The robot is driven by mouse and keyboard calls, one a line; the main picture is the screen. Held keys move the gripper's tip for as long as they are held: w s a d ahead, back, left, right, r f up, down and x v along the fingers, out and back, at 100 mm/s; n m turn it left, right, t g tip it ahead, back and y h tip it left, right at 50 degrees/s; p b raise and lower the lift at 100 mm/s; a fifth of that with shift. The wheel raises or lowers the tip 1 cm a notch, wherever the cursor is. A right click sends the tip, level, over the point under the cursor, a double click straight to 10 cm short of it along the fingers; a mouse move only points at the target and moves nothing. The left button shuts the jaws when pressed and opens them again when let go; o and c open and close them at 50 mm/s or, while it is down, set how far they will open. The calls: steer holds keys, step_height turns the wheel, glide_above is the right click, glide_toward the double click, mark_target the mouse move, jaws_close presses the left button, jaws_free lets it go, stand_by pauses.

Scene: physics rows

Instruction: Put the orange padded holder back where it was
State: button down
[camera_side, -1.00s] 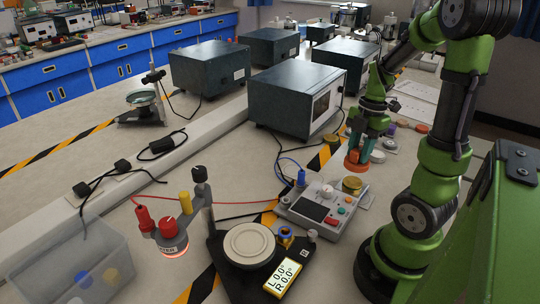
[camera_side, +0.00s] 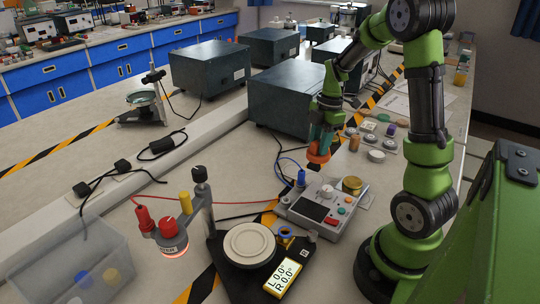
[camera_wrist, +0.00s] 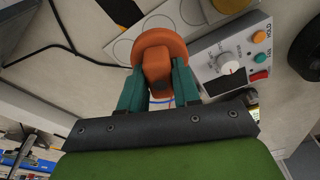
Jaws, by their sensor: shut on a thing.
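The orange padded holder (camera_side: 318,154) is a rounded orange piece with a wider disc at its lower end. My gripper (camera_side: 322,135) is shut on it and holds it above the bench, behind the control box in the side view. In the wrist view the holder (camera_wrist: 158,62) sits between the two teal fingers of my gripper (camera_wrist: 160,85). The bench below it carries a pale strip with circle outlines (camera_wrist: 122,48), partly hidden by the holder. I cannot tell the exact height of the holder above the bench.
The control box (camera_side: 322,208) with knob and buttons stands close in front of the holder, with a brass cylinder (camera_side: 352,184) by it. Several small pucks, including a white one (camera_side: 376,156), lie to the right. A dark cabinet (camera_side: 290,98) stands behind. Blue and black cables run nearby.

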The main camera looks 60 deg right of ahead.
step_height(320, 180, down, 8)
steer(key=shift+r, duration=0.15)
stand_by(0.4)
steer(key=c, duration=0.8)
jaws_free()
